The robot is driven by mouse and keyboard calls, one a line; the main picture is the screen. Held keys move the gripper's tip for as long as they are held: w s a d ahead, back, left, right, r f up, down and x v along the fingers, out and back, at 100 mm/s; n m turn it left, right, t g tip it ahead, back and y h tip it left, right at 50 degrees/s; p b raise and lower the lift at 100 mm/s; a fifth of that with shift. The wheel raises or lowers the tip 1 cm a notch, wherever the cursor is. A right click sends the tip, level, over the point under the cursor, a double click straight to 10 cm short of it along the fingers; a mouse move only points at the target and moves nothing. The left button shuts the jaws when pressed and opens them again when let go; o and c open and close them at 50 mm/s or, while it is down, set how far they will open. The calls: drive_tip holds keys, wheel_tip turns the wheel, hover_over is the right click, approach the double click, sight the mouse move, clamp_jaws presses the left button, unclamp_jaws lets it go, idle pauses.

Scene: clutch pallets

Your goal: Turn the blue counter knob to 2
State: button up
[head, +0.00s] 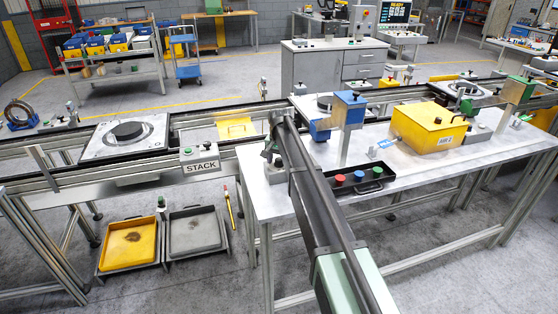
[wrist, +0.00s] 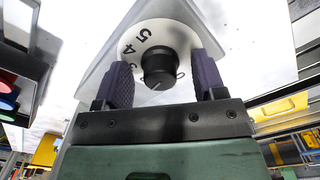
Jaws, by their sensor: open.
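In the wrist view a black round knob (wrist: 159,65) sits on a white dial plate (wrist: 135,40) with dark numerals. A 5 and a 4 show at its upper left, with a partly hidden numeral below them. A short pale mark shows on the knob's near face. My gripper (wrist: 162,62) has its two dark purple fingers on either side of the knob, with gaps between them and it. No blue shows on this knob.
In the head view a blue box on a post (head: 348,108) and a yellow bin (head: 434,127) stand on the bench right of my arm. A black tray (head: 370,187) with coloured buttons lies near its front edge. A STACK control box (head: 199,158) is at left.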

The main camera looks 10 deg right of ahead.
sight(279, 159)
wheel_tip(279, 159, up, 11)
drive_tip(key=p, duration=1)
drive_tip(key=shift+p, duration=0.4)
drive_tip(key=shift+f, duration=0.1)
drive_tip(key=s+f+n+b, duration=0.2)
drive_tip(key=s+n, duration=0.1)
drive_tip(key=s, duration=1.8)
drive_tip(key=s+f+n+b, duration=0.2)
drive_tip(key=s+f+b, duration=0.1)
drive_tip(key=s, duration=1.7)
drive_tip(key=shift+s+n, duration=0.35)
drive_tip(key=shift+n, duration=0.05)
drive_tip(key=shift+f, duration=0.1)
